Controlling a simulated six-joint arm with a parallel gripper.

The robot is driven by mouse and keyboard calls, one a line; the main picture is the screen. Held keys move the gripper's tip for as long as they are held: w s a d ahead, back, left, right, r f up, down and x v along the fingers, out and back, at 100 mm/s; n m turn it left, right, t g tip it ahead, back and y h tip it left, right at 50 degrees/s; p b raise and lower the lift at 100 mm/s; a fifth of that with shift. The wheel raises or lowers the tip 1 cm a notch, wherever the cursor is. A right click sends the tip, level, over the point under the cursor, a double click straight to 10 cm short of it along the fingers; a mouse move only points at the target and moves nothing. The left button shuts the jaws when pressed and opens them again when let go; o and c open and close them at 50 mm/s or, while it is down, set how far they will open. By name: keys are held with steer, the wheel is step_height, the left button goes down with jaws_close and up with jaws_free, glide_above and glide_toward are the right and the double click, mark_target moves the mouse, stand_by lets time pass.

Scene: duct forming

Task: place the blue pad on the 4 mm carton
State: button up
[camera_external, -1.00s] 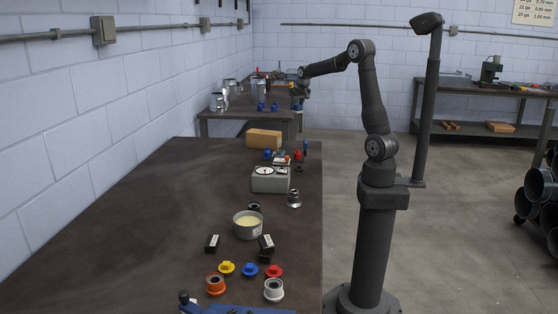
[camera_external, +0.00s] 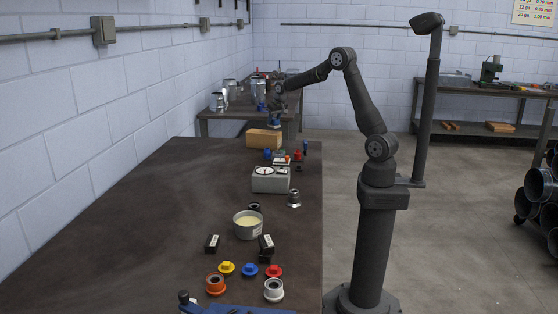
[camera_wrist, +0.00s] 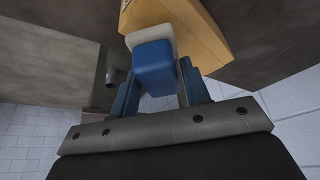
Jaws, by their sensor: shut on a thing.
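My gripper (camera_external: 275,120) hangs pointing down just above the tan carton (camera_external: 264,138) at the far end of the near bench. In the wrist view, my gripper (camera_wrist: 158,72) has its two blue fingers shut on the blue pad (camera_wrist: 152,62). A cream-white block shape shows directly beyond the pad. The carton (camera_wrist: 205,32) also shows beyond the pad, up and to the right. In the outside view the pad is hard to tell from the blue fingers. Whether the pad touches the carton cannot be told.
A grey box with a dial (camera_external: 270,180) stands nearer on the bench, with small coloured parts beside the carton. A round tin (camera_external: 247,225) and several flanged parts lie further forward. The left side of the bench is clear. A second bench with metal parts stands behind.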

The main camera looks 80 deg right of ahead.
mark_target(274, 124)
steer(key=shift+f, duration=1.4)
steer(key=shift+f, duration=0.15)
steer(key=o, duration=1)
steer(key=shift+s+r, duration=0.15)
steer(key=shift+r, duration=0.4)
steer(key=v, duration=1.1)
steer(key=shift+a, duration=0.1)
